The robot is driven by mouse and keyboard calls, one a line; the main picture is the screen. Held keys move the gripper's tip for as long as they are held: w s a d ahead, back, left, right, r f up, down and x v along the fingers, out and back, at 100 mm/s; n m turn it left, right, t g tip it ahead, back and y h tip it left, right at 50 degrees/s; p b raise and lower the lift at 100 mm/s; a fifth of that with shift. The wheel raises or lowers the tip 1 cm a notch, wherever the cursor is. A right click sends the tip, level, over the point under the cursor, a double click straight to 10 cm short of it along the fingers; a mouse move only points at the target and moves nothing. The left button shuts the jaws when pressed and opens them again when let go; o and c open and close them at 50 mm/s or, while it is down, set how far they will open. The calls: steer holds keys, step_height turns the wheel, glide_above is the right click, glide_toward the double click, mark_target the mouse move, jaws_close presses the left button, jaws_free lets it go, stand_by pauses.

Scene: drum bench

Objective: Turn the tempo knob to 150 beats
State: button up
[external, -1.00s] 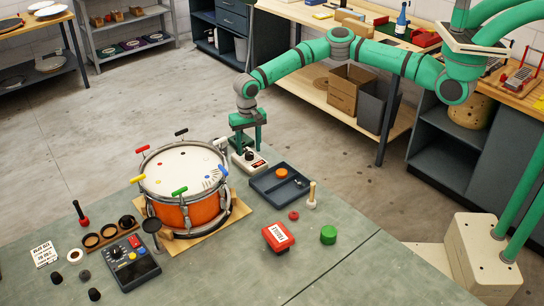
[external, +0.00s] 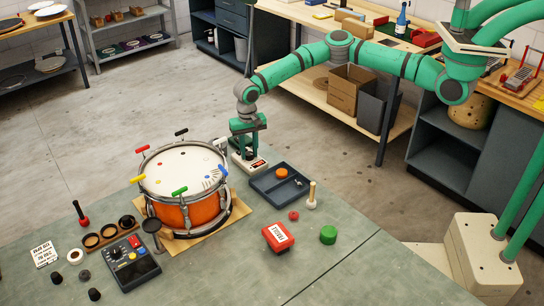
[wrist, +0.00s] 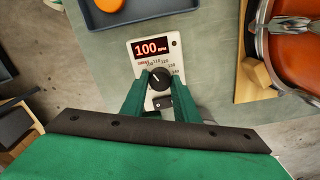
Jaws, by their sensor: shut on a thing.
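The tempo box (external: 249,165) is a small white unit beside the drum at the bench's far edge. In the wrist view, the tempo box (wrist: 143,98) has a display (wrist: 152,48) reading 100 BPM in orange digits. Its round black knob (wrist: 159,79) has a pale pointer mark aimed up and left, near the low numbers. Printed numbers up to about 140 curve around the knob; any higher mark is hidden by a finger. My gripper (wrist: 159,85) is shut on the knob, one green finger on each side. In the external view, my gripper (external: 246,153) reaches down onto the box.
An orange drum (external: 174,212) stands close to the left of the box. A dark tray (external: 264,194) with an orange piece lies close to the right. A red box (external: 278,237), a green cylinder (external: 328,235) and a drum-machine-like panel (external: 133,263) are farther forward.

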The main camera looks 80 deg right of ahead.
steer(key=m, duration=0.6)
steer(key=shift+m, duration=0.3)
steer(key=m, duration=0.9)
steer(key=shift+m, duration=0.4)
steer(key=m, duration=0.3)
steer(key=shift+m, duration=0.4)
steer(key=m, duration=0.5)
steer(key=shift+m, duration=0.7)
steer(key=o, duration=1.1)
